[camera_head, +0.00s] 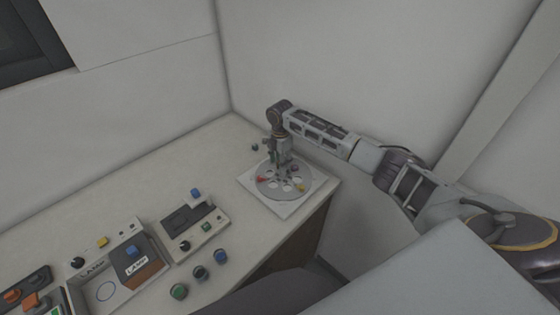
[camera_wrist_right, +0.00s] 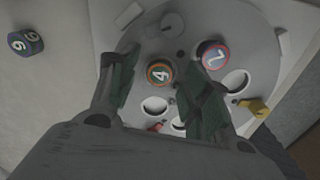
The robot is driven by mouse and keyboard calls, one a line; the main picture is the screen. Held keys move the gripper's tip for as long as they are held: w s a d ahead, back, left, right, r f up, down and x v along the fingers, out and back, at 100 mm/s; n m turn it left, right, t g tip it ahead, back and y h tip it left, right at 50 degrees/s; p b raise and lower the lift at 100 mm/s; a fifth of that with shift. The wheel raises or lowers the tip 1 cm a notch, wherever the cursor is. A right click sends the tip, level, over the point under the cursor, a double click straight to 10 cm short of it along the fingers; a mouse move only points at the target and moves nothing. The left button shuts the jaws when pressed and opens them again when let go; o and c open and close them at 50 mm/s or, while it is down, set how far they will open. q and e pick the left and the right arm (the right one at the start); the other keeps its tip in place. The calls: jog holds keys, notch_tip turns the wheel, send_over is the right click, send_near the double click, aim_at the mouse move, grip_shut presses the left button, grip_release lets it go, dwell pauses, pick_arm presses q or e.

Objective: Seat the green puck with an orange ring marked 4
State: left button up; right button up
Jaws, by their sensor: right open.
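In the right wrist view, the green puck with an orange ring marked 4 (camera_wrist_right: 160,72) is at the grey round plate (camera_wrist_right: 215,20). It lies between the two spread fingers of my right gripper (camera_wrist_right: 161,66), with the jaws open. I cannot tell whether a finger touches it or how deep it sits in a hole. In the head view my right gripper (camera_head: 284,174) points down over the plate (camera_head: 268,190), and its fingers hide the puck. My left gripper is not in view.
A red-ringed puck marked 2 (camera_wrist_right: 213,54) is close by the right finger. A yellow piece (camera_wrist_right: 256,107) and a red piece (camera_wrist_right: 155,127) are on the plate. A dark puck (camera_wrist_right: 25,42) lies left of it.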

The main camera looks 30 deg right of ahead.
notch_tip(320, 180, up, 12)
dwell(0.7)
jog(key=shift+s, duration=0.1)
dwell(0.9)
